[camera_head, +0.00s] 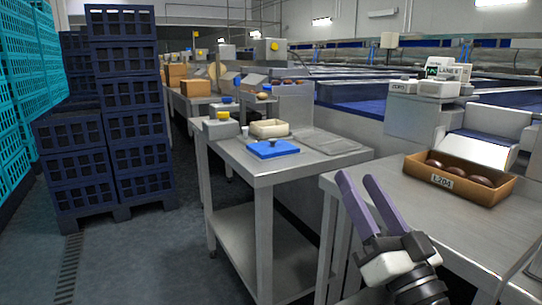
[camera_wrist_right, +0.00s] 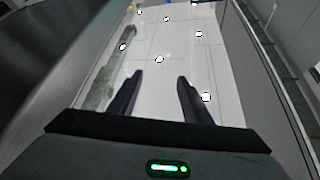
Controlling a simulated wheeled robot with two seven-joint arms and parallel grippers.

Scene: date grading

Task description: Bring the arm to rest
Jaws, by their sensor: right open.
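My right gripper (camera_head: 364,192) is raised in front of the steel tables in the head view. Its two purple fingers point up and stand apart, with nothing between them. In the right wrist view the gripper (camera_wrist_right: 158,82) also shows its dark fingers apart and empty, against a ceiling with small lights. My left gripper is not in view.
A brown box (camera_head: 428,187) labelled L204 holds several dark dates on the right steel table (camera_head: 400,200). Another steel table (camera_head: 245,170) carries a blue item (camera_head: 272,149) and a cream tray (camera_head: 268,128). Dark crates (camera_head: 138,110) are stacked at left. Floor between is clear.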

